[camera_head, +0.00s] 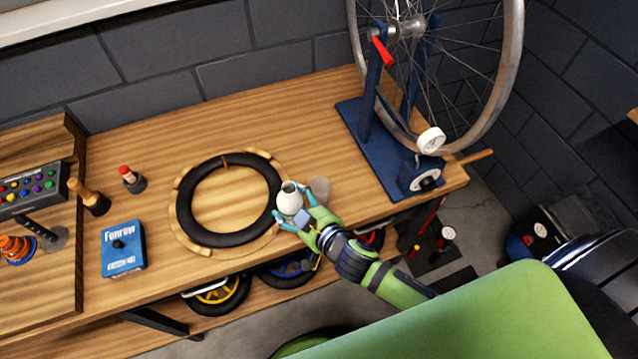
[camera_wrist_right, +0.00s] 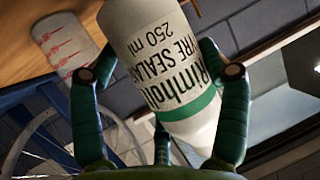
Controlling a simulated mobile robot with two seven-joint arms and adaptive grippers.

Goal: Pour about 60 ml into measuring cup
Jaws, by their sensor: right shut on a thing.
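My right gripper (camera_head: 294,211) is shut on a white bottle (camera_head: 289,202) near the bench's front edge. In the right wrist view the bottle (camera_wrist_right: 165,65) sits between my fingers (camera_wrist_right: 160,110), its label reading tyre sealant, 250 ml. Its dark, open-looking mouth shows in the head view; I cannot tell its exact tilt or whether liquid flows. The measuring cup (camera_head: 320,186), pale and see-through, stands on the bench just right of the bottle. It also shows with red marks in the right wrist view (camera_wrist_right: 62,42). Its contents cannot be made out. My left gripper is not in view.
A black tyre ring (camera_head: 183,205) lies left of the bottle. A blue wheel stand (camera_head: 362,140) holds a spoked wheel at the right. A blue box (camera_head: 123,262), a red-tipped item (camera_head: 131,180) and a tool rack lie left. Bench room behind the cup is clear.

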